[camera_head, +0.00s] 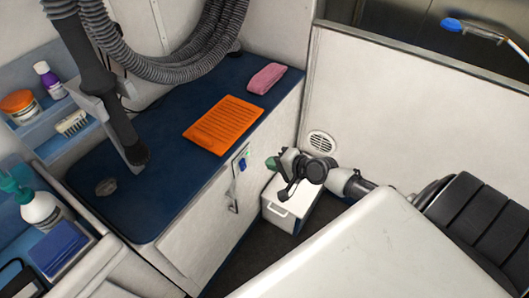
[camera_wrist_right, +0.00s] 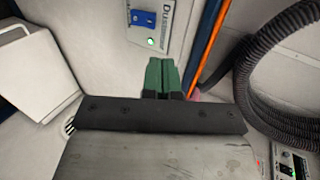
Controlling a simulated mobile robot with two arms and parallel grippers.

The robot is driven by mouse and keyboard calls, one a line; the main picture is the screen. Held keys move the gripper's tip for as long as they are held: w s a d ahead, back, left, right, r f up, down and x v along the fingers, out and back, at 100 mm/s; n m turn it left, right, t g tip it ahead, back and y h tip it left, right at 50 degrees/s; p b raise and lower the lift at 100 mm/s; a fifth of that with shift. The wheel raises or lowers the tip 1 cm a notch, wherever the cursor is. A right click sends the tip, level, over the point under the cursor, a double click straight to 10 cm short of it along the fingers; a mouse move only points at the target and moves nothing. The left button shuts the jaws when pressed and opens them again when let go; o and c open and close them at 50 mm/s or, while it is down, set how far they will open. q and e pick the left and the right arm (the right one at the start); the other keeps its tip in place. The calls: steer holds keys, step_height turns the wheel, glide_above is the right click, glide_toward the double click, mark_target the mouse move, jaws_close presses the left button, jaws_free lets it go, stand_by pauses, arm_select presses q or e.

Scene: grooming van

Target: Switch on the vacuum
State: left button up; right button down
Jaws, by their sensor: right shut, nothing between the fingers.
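A small panel (camera_head: 242,162) with a blue switch and a green light sits on the white cabinet front under the blue counter. It shows in the right wrist view too, where the blue switch (camera_wrist_right: 144,18) is at the top and the green light (camera_wrist_right: 151,42) glows below it. Lettering on the panel is partly cut off. A grey ribbed hose (camera_head: 165,68) and dark nozzle (camera_head: 118,115) hang at the back left. My right gripper (camera_head: 272,162), with green fingertips (camera_wrist_right: 163,76), is shut and empty, to the right of the panel and apart from it. My left gripper is out of view.
A white box (camera_head: 290,205) stands on the floor below my right gripper. A white table (camera_head: 350,255) fills the front right.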

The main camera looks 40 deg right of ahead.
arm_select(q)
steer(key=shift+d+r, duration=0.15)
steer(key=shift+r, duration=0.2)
arm_select(e)
steer(key=shift+s+d+r, duration=0.25)
steer(key=shift+s+r, duration=0.3)
steer(key=shift+s+d+r, duration=0.25)
steer(key=shift+s+r, duration=0.25)
steer(key=shift+s, duration=0.05)
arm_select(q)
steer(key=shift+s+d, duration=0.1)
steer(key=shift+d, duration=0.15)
